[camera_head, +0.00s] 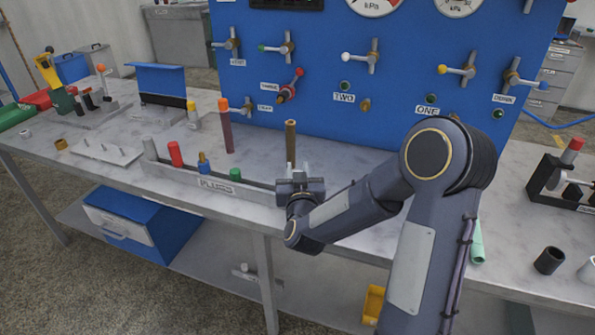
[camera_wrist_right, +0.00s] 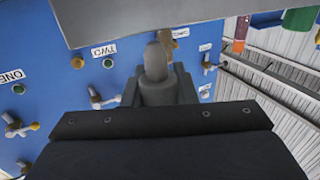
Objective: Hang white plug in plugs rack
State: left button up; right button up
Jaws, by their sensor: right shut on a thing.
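The plugs rack (camera_head: 221,187), a long grey tray labelled PLUGS, lies along the table's front edge. A pale grey plug (camera_head: 150,148) is at its left end. My right gripper (camera_head: 299,187) is at the rack's right end, above the table edge. In the right wrist view its dark fingers are shut on a grey, round-tipped plug (camera_wrist_right: 155,62); in this shade I cannot tell whether it is white. A tall brown tube (camera_head: 290,142) rises just behind the gripper in the head view; its foot is hidden. My left gripper is out of view.
Red (camera_head: 175,154), blue (camera_head: 204,163) and green (camera_head: 235,174) plugs stand in the rack. A tall red-brown piece (camera_head: 226,130) stands behind it. The blue panel (camera_head: 325,65) with valves rises behind. A black cup (camera_head: 549,260) stands at right.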

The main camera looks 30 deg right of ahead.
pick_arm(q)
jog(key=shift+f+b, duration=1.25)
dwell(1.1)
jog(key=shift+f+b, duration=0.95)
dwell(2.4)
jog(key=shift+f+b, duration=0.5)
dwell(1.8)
